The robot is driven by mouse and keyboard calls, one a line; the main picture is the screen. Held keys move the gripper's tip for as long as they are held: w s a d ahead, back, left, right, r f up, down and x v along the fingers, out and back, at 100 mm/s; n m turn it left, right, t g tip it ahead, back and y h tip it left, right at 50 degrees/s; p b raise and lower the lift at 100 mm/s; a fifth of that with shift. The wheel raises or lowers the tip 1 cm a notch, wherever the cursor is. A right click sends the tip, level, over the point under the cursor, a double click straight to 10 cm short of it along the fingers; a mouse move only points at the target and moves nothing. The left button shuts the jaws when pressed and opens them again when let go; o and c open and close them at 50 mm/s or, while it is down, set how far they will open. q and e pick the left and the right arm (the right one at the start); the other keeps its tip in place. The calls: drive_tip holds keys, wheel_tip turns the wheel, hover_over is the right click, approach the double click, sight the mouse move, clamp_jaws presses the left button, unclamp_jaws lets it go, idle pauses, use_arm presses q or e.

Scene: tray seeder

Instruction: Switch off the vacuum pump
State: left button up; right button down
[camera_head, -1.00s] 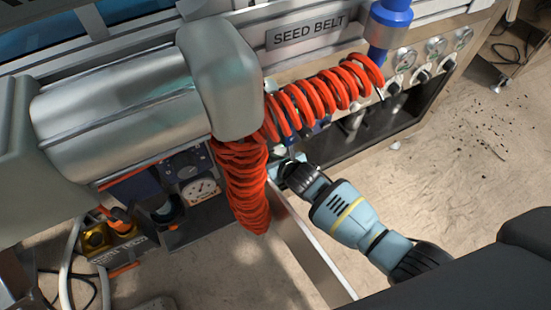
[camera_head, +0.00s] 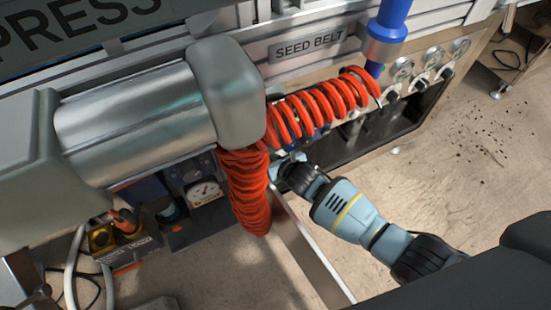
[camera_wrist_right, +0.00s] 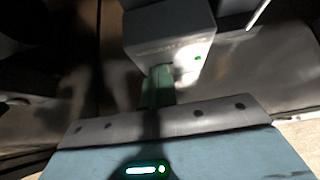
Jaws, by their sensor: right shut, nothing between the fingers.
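No label in view names the vacuum pump, so I cannot tell for sure which unit it is. A dark blue unit with a round white gauge (camera_head: 203,192) sits low behind the red coiled hose (camera_head: 245,195), partly hidden. My right gripper's wrist end (camera_head: 288,172) is beside the hose in the head view; its fingertips are hidden there. In the right wrist view my right gripper (camera_wrist_right: 158,78) is shut and empty, its fingers pointing at a grey box (camera_wrist_right: 165,35) with a small green light. I cannot tell whether they touch it. My left gripper is out of view.
A large metal cylinder (camera_head: 135,118) overhangs the left. The panel marked SEED BELT (camera_head: 308,45), a blue pipe (camera_head: 387,30) and several dials line the back. A yellow-and-black part (camera_head: 102,240) is at lower left. Open floor (camera_head: 465,160) lies to the right.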

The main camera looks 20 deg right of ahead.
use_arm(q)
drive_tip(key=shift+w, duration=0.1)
